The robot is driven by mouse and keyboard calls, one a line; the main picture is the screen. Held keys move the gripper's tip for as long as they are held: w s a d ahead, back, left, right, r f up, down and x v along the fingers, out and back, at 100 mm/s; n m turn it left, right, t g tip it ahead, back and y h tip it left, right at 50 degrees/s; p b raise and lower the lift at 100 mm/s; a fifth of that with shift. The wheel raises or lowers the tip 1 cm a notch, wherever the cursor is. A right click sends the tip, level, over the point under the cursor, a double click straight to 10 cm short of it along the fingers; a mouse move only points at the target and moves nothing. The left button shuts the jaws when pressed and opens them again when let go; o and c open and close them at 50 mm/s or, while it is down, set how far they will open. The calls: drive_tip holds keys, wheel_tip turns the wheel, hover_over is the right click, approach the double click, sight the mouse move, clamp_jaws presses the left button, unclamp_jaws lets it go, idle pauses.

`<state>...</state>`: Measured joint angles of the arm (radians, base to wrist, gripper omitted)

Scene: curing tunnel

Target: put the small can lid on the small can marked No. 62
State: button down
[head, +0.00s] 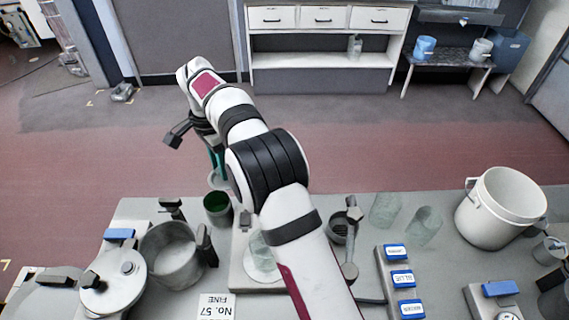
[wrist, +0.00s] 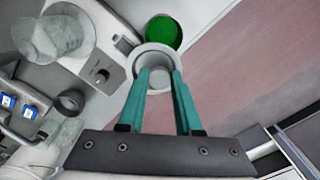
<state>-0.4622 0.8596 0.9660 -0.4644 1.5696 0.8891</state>
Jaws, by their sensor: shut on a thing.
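My gripper (wrist: 160,72) has teal fingers closed on a pale round ring-shaped piece (wrist: 137,63), apparently the small can lid. In the head view this pale piece (head: 214,181) shows just beneath the fingers, past the back edge of the table and partly hidden by my arm. A small open can with a green inside (head: 217,204) stands near the table's back edge. It shows in the wrist view as a green disc (wrist: 163,31), just beyond the held piece. I see no gap between them from above. I cannot read No. 62 anywhere.
A metal pot (head: 172,255) and a lidded pot (head: 112,282) stand at the left. A card reading No. 57 FINE (head: 215,306) lies in front. Clear glasses (head: 424,226) and a white bucket (head: 500,208) stand right, beyond blue-labelled blocks (head: 402,279).

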sight(211, 186)
drive_tip(key=a, duration=0.1)
drive_tip(key=s+a, duration=0.1)
drive_tip(key=a, duration=0.1)
drive_tip(key=shift+r, duration=0.1)
drive_tip(key=shift+f, duration=3.15)
drive_tip(key=shift+f, duration=0.5)
drive_tip(key=shift+c, duration=0.2)
unclamp_jaws()
drive_tip(key=shift+r, duration=3.5)
